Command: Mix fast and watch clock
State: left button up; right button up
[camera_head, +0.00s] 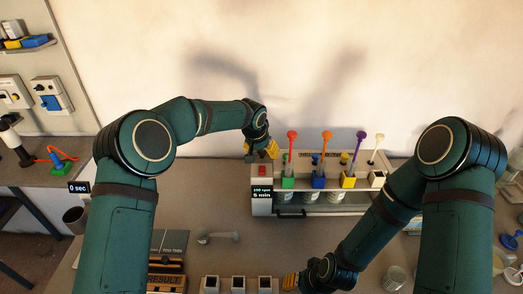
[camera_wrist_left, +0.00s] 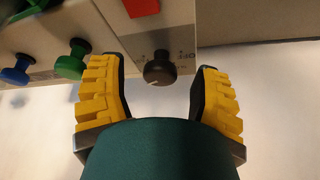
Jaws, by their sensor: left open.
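The mixing machine (camera_head: 262,209) stands against the back wall, with a small display (camera_head: 262,194) reading 100 rpm and 5 min. A row of stirrers with orange, purple and white tops (camera_head: 326,135) stands along it. My left gripper (camera_head: 264,151) is at the machine's left end, open. In the left wrist view a dark round knob (camera_wrist_left: 159,68) lies between its yellow fingers, with gaps on both sides. A red block (camera_wrist_left: 141,7) shows beyond the knob. A timer display (camera_head: 79,188) reading 0 sec is at the left. My right gripper (camera_head: 290,282) is low at the front centre, its fingers too small to judge.
Clear jars (camera_head: 309,197) sit under the machine. A row of white blocks with dark tops (camera_head: 238,284) is at the front, near a RESULT board (camera_head: 166,284). A pale spoon-like tool (camera_head: 216,236) lies on the table. A metal cup (camera_head: 394,277) stands front right.

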pick_arm(q)
grip_shut()
pick_arm(e)
jog(key=shift+r, duration=0.1)
pick_arm(q)
jog(key=shift+a+m+g+h+p, duration=0.1)
jog(key=shift+m+g+h+p, duration=0.2)
jog(key=shift+m+p, duration=0.65)
pick_arm(e)
jog(key=shift+r, duration=0.8)
pick_arm(q)
jog(key=shift+m+g+h+p, duration=0.3)
jog(key=shift+m+h, duration=0.1)
jog(key=shift+m, duration=0.95)
pick_arm(e)
jog(key=shift+r, duration=0.55)
pick_arm(q)
grip_release()
jog(key=shift+f, duration=0.1)
pick_arm(e)
jog(key=shift+d, duration=0.1)
